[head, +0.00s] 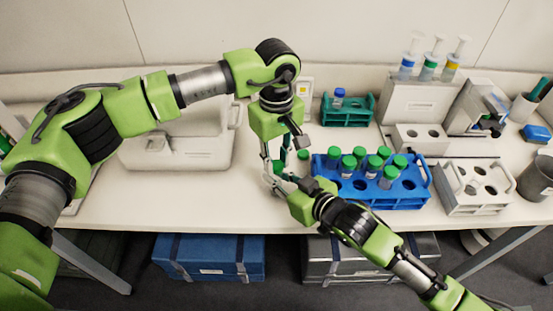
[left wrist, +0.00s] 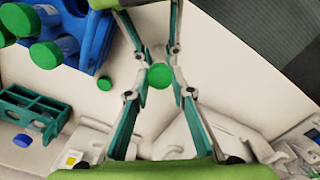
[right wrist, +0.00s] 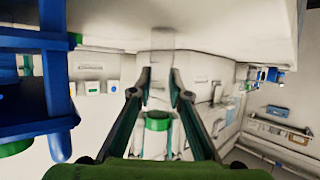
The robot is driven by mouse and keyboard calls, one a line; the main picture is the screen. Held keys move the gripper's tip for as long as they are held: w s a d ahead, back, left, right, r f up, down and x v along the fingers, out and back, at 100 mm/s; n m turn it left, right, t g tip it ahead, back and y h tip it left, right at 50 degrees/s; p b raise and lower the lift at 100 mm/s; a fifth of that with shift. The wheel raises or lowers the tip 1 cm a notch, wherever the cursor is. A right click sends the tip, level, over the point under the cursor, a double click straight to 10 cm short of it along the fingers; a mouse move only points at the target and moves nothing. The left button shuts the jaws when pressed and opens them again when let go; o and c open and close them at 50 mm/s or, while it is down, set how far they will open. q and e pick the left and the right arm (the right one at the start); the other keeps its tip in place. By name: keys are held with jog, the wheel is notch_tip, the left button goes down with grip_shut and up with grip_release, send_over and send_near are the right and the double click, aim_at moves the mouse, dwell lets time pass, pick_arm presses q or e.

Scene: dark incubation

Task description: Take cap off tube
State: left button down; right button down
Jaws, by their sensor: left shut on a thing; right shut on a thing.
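A green cap (left wrist: 160,76) is between the fingertips of my left gripper (head: 272,178), which points down from above and is shut on it. The cap also shows in the right wrist view (right wrist: 158,121), where the picture is upside down. My right gripper (right wrist: 161,78) reaches in level from the side and is shut just under the cap, on the tube. The tube's clear body is faint, and I cannot tell whether the cap is apart from it. Both grippers meet above the table, left of the blue rack.
The blue rack (head: 412,203) holds several green-capped tubes close to my right gripper. A loose green cap (left wrist: 104,83) lies beside it. A teal rack (head: 359,120) stands behind, a white rack (head: 446,188) to the right. The front table edge left of the grippers is clear.

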pick_arm(q)
jog(key=n, duration=2.8)
jog(key=shift+r, duration=0.1)
jog(key=n, duration=0.4)
